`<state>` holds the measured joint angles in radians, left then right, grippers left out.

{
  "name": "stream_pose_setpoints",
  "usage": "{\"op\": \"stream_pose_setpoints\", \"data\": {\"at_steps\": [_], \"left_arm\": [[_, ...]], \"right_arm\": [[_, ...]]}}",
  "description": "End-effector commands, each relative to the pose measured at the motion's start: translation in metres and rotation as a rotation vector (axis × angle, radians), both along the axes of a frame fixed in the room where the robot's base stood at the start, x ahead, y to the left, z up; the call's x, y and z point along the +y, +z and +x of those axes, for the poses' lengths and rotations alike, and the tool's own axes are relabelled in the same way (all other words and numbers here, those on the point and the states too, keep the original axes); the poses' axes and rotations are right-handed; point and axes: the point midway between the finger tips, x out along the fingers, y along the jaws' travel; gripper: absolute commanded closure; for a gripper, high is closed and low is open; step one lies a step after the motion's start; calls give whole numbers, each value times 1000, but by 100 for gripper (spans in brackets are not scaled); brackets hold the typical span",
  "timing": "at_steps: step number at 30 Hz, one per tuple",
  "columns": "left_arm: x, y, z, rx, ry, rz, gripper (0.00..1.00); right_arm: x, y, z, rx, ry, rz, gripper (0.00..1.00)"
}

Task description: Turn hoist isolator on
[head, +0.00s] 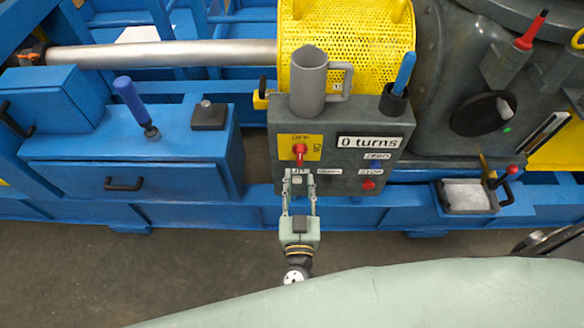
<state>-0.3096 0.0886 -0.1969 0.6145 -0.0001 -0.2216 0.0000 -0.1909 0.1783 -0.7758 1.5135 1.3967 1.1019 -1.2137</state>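The hoist isolator looks to be the red switch knob (300,152) on a yellow plate (286,155), at the upper left of the grey control box (360,150). The knob stands roughly upright in the picture; the small labels around it are too blurred to read surely. My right gripper (299,178) is in front of the box, just below the knob, pointing at it. Its two fingers are apart with nothing seen between them. Whether the fingertips touch the box or knob cannot be told. My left gripper is not in view.
Blue drawers (110,165) are left.

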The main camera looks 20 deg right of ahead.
Motion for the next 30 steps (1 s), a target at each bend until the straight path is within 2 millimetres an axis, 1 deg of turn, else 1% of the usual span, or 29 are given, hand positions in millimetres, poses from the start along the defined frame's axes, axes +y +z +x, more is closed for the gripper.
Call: {"op": "stream_pose_setpoints", "data": {"at_steps": [1,3,6,9,13,19,25,30], "left_arm": [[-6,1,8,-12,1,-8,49],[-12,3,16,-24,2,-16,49],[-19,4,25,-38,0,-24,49],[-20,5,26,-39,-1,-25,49],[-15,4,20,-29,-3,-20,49],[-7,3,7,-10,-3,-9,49],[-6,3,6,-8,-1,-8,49],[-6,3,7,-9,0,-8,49]], "right_arm": [[-3,2,7,-4,-1,-2,67],[-5,2,17,-5,0,-4,67],[-10,2,34,-5,0,-4,67],[-14,2,48,-4,0,-3,67],[-18,1,63,-2,1,-3,67],[-20,0,71,-1,2,-1,67],[-20,0,71,-1,1,-1,68],[-20,0,70,-1,1,-1,83]]}}
